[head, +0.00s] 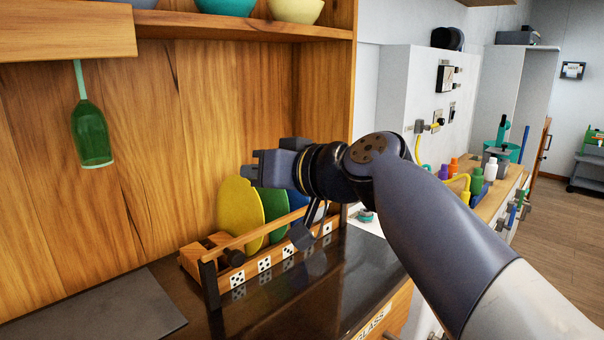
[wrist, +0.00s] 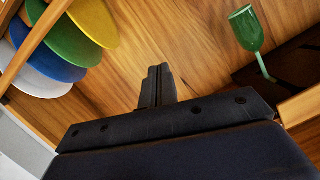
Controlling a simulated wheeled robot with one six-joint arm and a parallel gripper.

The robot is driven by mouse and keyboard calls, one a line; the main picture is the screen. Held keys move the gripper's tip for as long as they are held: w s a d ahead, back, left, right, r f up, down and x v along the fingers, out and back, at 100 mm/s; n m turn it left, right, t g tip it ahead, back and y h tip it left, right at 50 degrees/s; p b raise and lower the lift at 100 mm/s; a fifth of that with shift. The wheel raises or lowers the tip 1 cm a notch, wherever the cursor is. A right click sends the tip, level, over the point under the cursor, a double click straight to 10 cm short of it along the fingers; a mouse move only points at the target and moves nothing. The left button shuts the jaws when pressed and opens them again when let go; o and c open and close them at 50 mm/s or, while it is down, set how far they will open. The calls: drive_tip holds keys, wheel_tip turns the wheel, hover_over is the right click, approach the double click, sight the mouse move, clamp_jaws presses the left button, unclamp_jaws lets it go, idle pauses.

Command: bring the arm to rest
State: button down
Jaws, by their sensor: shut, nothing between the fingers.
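My gripper (head: 254,168) is at the end of my arm, which reaches in from the lower right in the head view. It is held in the air in front of the wooden back wall, above the plate rack (head: 236,266). In the wrist view my gripper (wrist: 158,72) shows its two fingers together, with nothing between them. Part of my arm hides some of the plates behind it.
The rack holds a yellow plate (head: 238,218), a green plate (head: 274,212) and others on the dark counter (head: 330,290). A green glass (head: 92,134) hangs upside down at the left. Bowls (head: 296,10) stand on the shelf above. A grey mat (head: 100,308) lies at the lower left.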

drive_tip(key=w+d+r+m+p, duration=0.2)
drive_tip(key=w+d+r+p, duration=0.2)
drive_tip(key=r+p, duration=0.3)
drive_tip(key=w+d+r+m+y+p, duration=0.1)
drive_tip(key=w+d+r+m+p, duration=0.1)
drive_tip(key=r+p, duration=0.4)
drive_tip(key=shift+w+d+r+g+p, duration=0.4)
drive_tip(key=shift+w+d+p, duration=0.5)
drive_tip(key=shift+p, duration=1.45)
